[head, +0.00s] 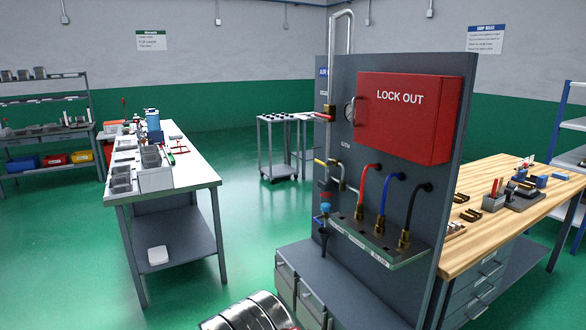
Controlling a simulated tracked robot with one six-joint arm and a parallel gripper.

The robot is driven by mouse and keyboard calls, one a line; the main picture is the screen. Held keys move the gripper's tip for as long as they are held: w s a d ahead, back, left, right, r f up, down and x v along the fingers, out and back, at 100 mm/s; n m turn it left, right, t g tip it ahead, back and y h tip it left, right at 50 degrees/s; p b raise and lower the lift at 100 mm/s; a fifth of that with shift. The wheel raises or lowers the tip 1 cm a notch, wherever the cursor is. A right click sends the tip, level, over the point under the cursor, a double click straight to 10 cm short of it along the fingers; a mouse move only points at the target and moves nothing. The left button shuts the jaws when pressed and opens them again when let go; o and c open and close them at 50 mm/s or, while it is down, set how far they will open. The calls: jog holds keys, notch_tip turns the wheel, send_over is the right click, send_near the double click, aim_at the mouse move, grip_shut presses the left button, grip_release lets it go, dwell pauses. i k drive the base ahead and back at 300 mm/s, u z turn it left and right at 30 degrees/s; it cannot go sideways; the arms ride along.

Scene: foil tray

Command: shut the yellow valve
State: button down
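The yellow valve handle (320,162) is small in the head view, on the pipework at the left edge of the grey panel (340,120). It sits on the pipe below a red handle (324,116) and above blue fittings (325,209). It looks roughly level, slanting slightly, but its exact angle to the pipe is too small to tell. My gripper is not in view, and nothing is seen touching the valve.
A red LOCK OUT box (408,118) sticks out from the panel, right of the valve. Red, blue and black hoses (391,190) hang below. A ribbed metal cylinder (250,313) shows at the bottom edge. A white-topped bench (190,170) stands left; green floor (240,235) lies between.

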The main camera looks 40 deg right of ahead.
aim_at(320, 162)
jog(key=u, duration=0.2)
jog(key=k, duration=0.4)
jog(key=u, duration=0.1)
jog(key=i, duration=1)
jog(key=z, duration=0.45)
jog(key=i, duration=0.75)
jog(key=z, duration=0.7)
jog(key=i, duration=0.55)
jog(key=z, duration=1)
jog(key=i, duration=0.8)
jog(key=z, duration=0.55)
